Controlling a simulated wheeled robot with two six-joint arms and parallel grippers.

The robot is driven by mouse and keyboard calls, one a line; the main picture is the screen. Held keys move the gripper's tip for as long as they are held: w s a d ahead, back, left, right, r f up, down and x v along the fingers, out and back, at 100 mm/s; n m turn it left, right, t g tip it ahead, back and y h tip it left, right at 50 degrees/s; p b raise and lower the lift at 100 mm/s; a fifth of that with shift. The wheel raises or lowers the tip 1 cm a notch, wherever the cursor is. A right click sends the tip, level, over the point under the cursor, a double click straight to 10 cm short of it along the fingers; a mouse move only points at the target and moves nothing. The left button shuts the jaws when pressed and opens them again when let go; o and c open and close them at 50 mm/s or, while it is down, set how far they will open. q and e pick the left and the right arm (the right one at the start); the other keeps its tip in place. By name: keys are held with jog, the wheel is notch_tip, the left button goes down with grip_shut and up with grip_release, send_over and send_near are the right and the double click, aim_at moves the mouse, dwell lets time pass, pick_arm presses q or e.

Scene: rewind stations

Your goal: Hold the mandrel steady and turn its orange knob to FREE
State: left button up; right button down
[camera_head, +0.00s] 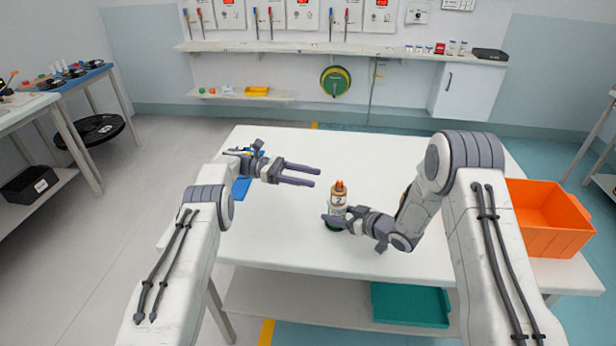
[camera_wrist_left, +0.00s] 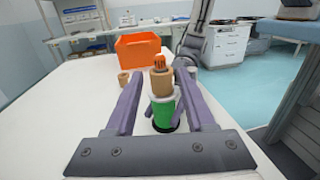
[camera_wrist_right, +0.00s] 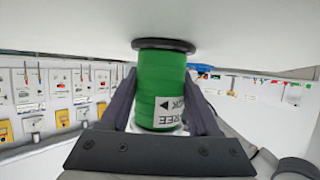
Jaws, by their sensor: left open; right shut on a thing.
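The mandrel (camera_head: 338,203) stands upright on the white table, with a green lower body, a tan upper part and an orange knob (camera_head: 339,185) on top. The knob also shows in the left wrist view (camera_wrist_left: 159,62). My right gripper (camera_head: 332,219) is shut on the mandrel low down. In the right wrist view the green body (camera_wrist_right: 160,80) sits between its fingers, with a white label reading FREE and partly LOCK, upside down. The knob's setting is not readable. My left gripper (camera_head: 312,177) is open and empty, left of the knob, its fingers pointing towards the mandrel.
An orange bin (camera_head: 550,225) stands at the table's right. A small tan cylinder (camera_wrist_left: 123,78) stands beyond the mandrel. A blue item (camera_head: 241,187) lies near the left edge behind my left arm. A teal tray (camera_head: 410,304) is on the lower shelf. The table's back is clear.

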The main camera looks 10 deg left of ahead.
jog(key=shift+c, duration=0.2)
grip_release()
